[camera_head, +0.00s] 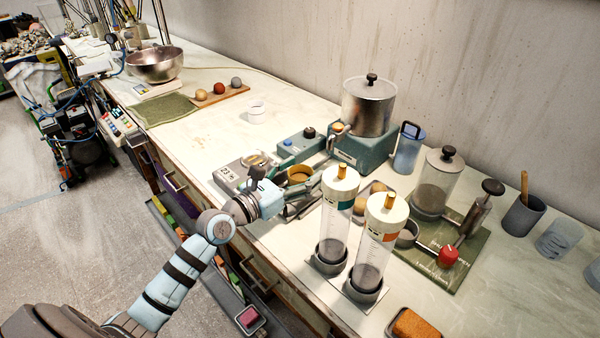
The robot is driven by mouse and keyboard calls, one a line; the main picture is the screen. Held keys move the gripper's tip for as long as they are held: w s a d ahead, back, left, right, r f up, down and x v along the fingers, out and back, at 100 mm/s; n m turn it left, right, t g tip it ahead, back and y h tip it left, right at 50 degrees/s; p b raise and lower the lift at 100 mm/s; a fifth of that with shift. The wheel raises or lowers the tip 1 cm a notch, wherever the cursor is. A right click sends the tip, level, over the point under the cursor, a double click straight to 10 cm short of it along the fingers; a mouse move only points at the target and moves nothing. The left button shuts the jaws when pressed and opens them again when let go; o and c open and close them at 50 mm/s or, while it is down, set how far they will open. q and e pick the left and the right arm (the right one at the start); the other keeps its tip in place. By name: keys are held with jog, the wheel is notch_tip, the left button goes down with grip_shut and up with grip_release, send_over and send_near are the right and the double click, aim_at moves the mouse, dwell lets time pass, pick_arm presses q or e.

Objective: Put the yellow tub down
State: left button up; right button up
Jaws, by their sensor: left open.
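The yellow tub (300,173) is a small ochre round vessel in the head view, near the middle of the bench. My left gripper (298,180) reaches in from the left, with its fingers on either side of the tub. The fingers are open. The tub's lower part is hidden by the gripper, so I cannot tell whether a finger touches it or exactly what is under it. My right gripper is not in view.
Two clear cylinders with cream caps (375,240) stand close on the right. A scale (240,172) lies to the left, and a metal urn (368,105) stands behind on a teal base.

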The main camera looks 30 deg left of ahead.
pick_arm(q)
jog(key=shift+r, duration=0.1)
jog(key=p+v, duration=0.2)
jog(key=v, duration=0.9)
jog(key=shift+s+a, duration=0.15)
jog(key=shift+s, duration=0.3)
